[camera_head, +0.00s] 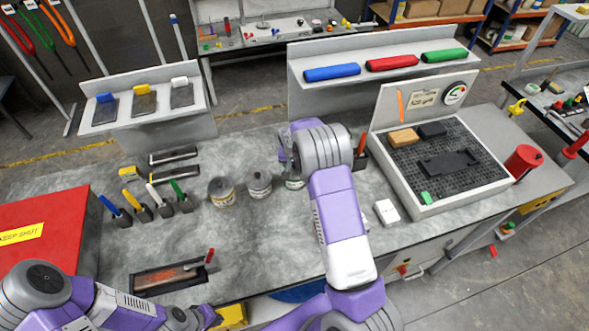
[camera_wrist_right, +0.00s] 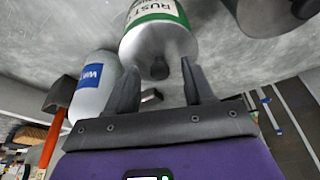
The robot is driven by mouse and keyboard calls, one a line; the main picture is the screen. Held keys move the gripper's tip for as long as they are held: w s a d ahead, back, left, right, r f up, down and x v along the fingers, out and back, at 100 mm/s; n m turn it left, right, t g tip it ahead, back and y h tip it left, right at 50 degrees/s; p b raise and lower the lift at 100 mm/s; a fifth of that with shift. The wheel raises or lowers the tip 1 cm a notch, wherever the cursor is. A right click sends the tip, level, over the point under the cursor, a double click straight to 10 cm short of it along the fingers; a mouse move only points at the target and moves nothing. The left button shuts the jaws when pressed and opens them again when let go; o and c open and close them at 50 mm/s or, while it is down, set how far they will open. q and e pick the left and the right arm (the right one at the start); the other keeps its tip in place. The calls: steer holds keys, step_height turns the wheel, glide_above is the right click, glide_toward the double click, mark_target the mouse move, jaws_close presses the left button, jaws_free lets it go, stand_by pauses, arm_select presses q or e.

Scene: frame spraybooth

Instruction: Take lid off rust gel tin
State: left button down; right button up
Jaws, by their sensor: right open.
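The rust gel tin (camera_wrist_right: 160,30) has a green label reading "RUST". Its grey lid with a dark knob (camera_wrist_right: 160,68) faces my right gripper in the right wrist view. My right gripper (camera_wrist_right: 156,82) is open, with one finger on each side of the knob and visible gaps to it. In the head view only a sliver of the tin's green-labelled side (camera_head: 294,184) shows; my right wrist hides the lid and the right gripper's fingers.
A tin with a yellow label (camera_head: 222,192) and a grey tin (camera_head: 259,185) stand left of the rust gel tin. A white container with a blue label (camera_wrist_right: 95,88) stands close by on the other side. Several brushes (camera_head: 160,203) stand further left. The bench front centre is clear.

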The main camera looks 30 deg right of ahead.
jaws_close()
